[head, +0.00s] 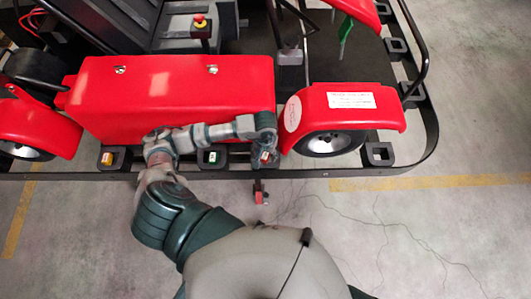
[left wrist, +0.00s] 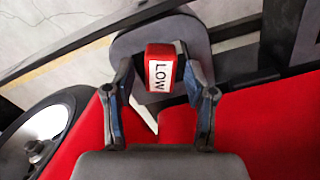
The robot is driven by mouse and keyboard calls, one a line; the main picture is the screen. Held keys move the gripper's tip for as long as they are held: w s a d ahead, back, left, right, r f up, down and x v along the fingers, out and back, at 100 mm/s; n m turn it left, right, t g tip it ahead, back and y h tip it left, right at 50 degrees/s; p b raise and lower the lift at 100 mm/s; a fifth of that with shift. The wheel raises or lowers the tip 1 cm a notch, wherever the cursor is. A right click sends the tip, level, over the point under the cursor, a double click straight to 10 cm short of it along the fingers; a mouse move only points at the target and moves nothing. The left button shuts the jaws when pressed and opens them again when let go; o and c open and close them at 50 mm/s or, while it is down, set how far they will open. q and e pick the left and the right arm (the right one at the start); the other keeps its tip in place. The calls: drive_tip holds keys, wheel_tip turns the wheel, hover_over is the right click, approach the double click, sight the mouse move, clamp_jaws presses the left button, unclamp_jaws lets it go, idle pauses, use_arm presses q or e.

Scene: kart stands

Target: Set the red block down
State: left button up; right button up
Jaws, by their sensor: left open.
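The red block (left wrist: 160,72), with a white "LOW" label, sits at a dark grey rounded stand (left wrist: 124,46) in the left wrist view. In the head view the red block (head: 264,156) is small and partly covered by my gripper. My left gripper (head: 265,150) is over it at the kart's side rail. In the left wrist view the left gripper (left wrist: 154,66) is open, with one finger on either side of the block. A gap shows at the left finger; whether the right finger touches is unclear. My right gripper is not in view.
An empty-looking stand (head: 380,154) is at the right. The red kart body (head: 170,95) and wheel (head: 330,143) flank the gripper. A small red-and-black part (head: 260,192) protrudes below the rail.

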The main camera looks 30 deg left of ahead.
sight(266, 155)
use_arm(q)
wheel_tip(266, 155, up, 12)
drive_tip(key=b, duration=0.1)
idle(0.8)
